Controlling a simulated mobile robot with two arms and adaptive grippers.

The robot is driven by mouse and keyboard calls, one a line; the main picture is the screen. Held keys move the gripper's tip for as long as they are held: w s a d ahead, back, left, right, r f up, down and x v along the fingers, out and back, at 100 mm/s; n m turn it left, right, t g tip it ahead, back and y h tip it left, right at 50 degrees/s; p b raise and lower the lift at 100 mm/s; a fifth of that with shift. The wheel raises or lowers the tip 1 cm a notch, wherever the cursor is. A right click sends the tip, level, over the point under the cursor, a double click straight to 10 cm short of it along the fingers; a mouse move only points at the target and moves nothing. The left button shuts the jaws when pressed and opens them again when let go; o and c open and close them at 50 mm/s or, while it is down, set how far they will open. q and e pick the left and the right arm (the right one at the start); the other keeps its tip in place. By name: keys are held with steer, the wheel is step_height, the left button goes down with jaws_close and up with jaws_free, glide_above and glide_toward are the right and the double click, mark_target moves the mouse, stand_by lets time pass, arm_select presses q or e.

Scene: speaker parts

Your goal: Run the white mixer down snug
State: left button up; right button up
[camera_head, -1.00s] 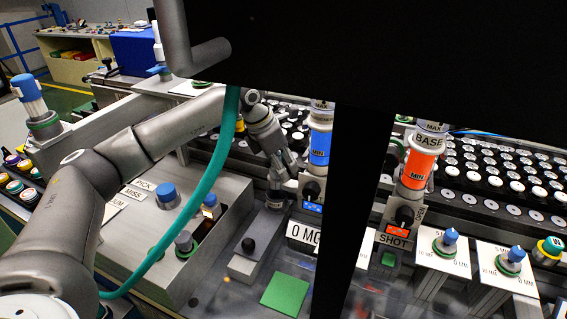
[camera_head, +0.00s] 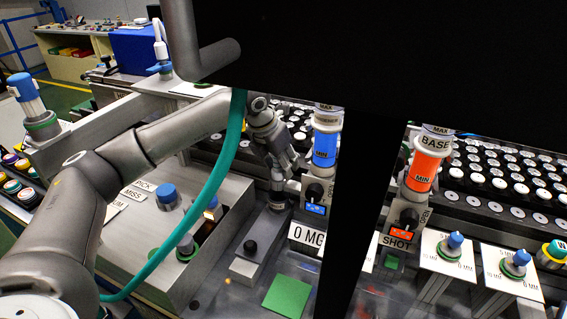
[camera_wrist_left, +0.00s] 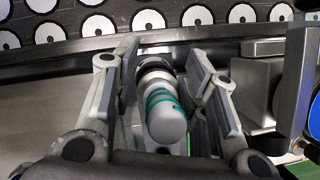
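A pale grey-white rounded cylinder with teal bands (camera_wrist_left: 167,122) stands between the fingers of my left gripper (camera_wrist_left: 163,62) in the left wrist view. It may be the white mixer; no label shows on it. The fingers lie on either side of it with visible gaps, so the gripper looks open around it. In the head view my left gripper (camera_head: 281,168) points down over a dark grey post (camera_head: 278,194) on the bench. The fingertips are small there and contact cannot be told. My right gripper is not in view.
A blue dispenser (camera_head: 325,148) stands close right of the left gripper. An orange dispenser (camera_head: 422,171) is farther right. Racks of white-topped parts (camera_head: 500,170) fill the back. A black column blocks part of the view.

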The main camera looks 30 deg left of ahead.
arm_select(q)
steer(key=n+y, duration=0.1)
steer(key=n, duration=0.3)
steer(key=n+y, duration=0.2)
steer(key=n, duration=0.1)
steer(key=shift+s+a, duration=0.1)
steer(key=shift+a, duration=0.15)
steer(key=shift+c, duration=0.2)
